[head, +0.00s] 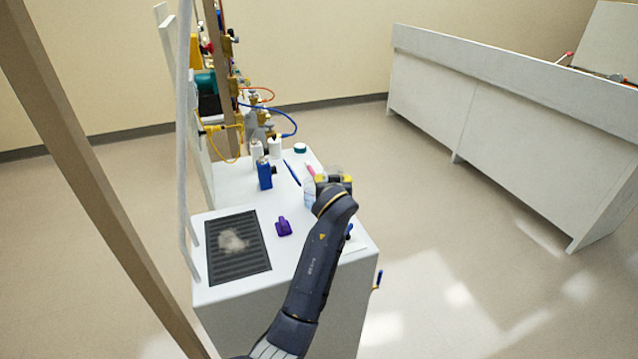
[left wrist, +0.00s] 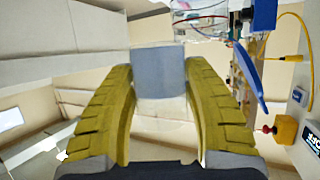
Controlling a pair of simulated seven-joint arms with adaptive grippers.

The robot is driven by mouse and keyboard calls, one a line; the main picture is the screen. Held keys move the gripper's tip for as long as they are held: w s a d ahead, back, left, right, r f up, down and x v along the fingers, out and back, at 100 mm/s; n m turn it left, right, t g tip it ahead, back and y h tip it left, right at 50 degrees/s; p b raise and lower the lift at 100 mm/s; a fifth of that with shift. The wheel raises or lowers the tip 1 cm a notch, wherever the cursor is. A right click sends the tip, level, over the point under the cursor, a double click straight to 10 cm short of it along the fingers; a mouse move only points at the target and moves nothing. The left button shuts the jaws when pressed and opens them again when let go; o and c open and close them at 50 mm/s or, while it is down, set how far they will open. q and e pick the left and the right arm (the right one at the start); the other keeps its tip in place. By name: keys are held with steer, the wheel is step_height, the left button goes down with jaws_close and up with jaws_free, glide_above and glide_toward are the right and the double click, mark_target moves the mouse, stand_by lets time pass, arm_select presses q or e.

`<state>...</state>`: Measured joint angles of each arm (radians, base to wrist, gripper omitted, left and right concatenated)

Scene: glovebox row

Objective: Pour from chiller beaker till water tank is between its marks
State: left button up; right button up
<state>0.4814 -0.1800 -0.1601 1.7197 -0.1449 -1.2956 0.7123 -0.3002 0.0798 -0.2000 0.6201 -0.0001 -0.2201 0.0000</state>
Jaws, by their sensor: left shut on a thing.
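My left gripper (head: 333,180) is over the right side of the white bench, its arm rising from the bottom of the head view. In the left wrist view its yellow fingers (left wrist: 162,105) are shut on a clear vessel with a blue-grey part (left wrist: 158,72), which looks like the beaker. Its rim and the level inside cannot be made out. A pale bluish clear object (head: 309,192) shows just left of the gripper in the head view; I cannot tell if it is the held one. I cannot pick out the water tank or its marks. My right gripper is not in view.
The white bench (head: 208,296) holds a dark ribbed mat (head: 255,262), a purple item (head: 283,226), a blue bottle (head: 265,177) and white bottles (head: 275,148). Hoses and brass fittings stand behind. The left wrist view shows a red-and-yellow button (left wrist: 282,130) and a numeric display (left wrist: 313,142).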

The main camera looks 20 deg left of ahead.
mark_target(329, 167)
arm_select(q)
steer(key=shift+w+d+r, duration=0.1)
steer(key=shift+w+d, duration=0.3)
steer(key=shift+w, duration=0.45)
steer(key=shift+w+d+f, duration=0.1)
steer(key=shift+w+d, duration=0.3)
steer(key=shift+w, duration=0.4)
steer(key=shift+w+d+r, duration=0.1)
steer(key=shift+w+d, duration=0.3)
steer(key=shift+w, duration=0.45)
steer(key=shift+a, duration=0.15)
steer(key=shift+s+a+r+n+h, duration=0.1)
steer(key=shift+a+r+n+h, duration=0.5)
steer(key=shift+a+n+h, duration=0.4)
steer(key=shift+s+a+r+n+h, duration=0.1)
steer(key=shift+a+r+n+h, duration=0.7)
steer(key=shift+n, duration=0.3)
steer(key=shift+a+n, duration=0.3)
steer(key=shift+a, duration=0.05)
steer(key=shift+a+f+n+h, duration=0.15)
steer(key=shift+f+n+h, duration=0.25)
steer(key=shift+n+h, duration=0.1)
steer(key=shift+r+n+t+h, duration=0.4)
steer(key=shift+n, duration=0.2)
stand_by(1.3)
stand_by(0.5)
